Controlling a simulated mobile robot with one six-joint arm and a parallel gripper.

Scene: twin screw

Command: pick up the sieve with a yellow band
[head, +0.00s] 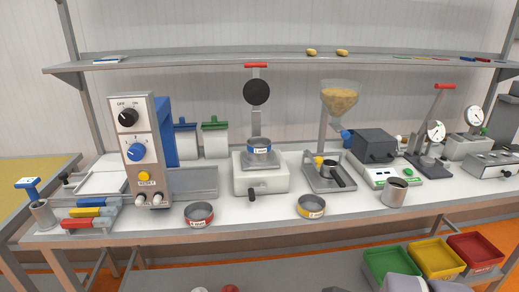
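The sieve with a yellow band (311,207) is a low round metal ring near the front edge of the bench, right of the middle. A small label shows on its front side. It lies flat on the white bench top, with clear surface around it. A similar sieve with a red band (198,215) lies further left near the front edge. A sieve with a blue band (259,147) sits on top of the white press-like machine behind. My gripper is not in view.
The white machine (261,180) with a dark front knob stands behind and left of the yellow-banded sieve. A hopper stand (329,180) with a dark-handled pan is behind it. A metal cup (394,193) stands to the right. A shelf (210,58) runs above the bench.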

